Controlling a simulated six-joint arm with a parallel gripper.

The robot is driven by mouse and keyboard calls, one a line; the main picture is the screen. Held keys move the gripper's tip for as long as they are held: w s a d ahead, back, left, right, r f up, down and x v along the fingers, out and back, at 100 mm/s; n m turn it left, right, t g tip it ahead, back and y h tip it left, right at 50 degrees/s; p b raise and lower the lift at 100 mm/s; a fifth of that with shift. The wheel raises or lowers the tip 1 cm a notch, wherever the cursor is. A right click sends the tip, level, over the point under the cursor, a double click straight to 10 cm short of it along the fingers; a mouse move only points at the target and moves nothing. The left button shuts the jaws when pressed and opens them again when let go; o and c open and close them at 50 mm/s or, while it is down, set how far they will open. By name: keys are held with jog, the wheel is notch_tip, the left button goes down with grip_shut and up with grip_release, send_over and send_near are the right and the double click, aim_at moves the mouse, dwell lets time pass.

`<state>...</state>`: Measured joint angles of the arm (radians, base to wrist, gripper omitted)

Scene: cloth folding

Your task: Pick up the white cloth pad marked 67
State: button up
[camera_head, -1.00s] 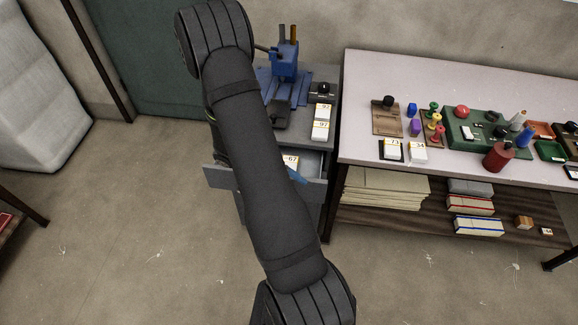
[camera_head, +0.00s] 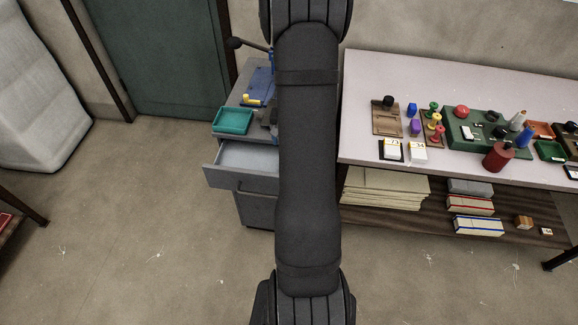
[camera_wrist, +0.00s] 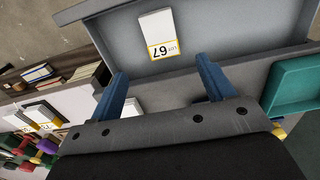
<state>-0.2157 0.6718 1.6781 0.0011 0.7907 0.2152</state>
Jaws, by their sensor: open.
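The white cloth pad marked 67 (camera_wrist: 158,33) lies in the open grey drawer (camera_wrist: 225,35) in the wrist view, with its yellow-edged label towards my gripper. In the head view my arm hides the pad; the left part of the drawer (camera_head: 248,158) shows there with bare floor. My gripper (camera_wrist: 162,82) shows two blue fingers, spread apart with nothing between them. The pad is ahead of the fingertips, roughly centred between them and apart from them.
A teal tray (camera_head: 233,121) stands on the cabinet top beside the drawer; it also shows at right in the wrist view (camera_wrist: 292,88). A blue press (camera_head: 258,82) is partly hidden behind my arm. A pale table (camera_head: 375,85) with stamps and pads stands to the right.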

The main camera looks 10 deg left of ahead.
notch_tip(320, 180, down, 5)
jog(key=shift+s+a+f, duration=0.1)
jog(key=shift+s+f, duration=0.05)
jog(key=shift+f, duration=1.2)
jog(key=shift+s+f, duration=0.15)
jog(key=shift+f, duration=1.2)
jog(key=c, duration=1.1)
jog(key=shift+o, duration=0.2)
jog(key=shift+r, duration=0.1)
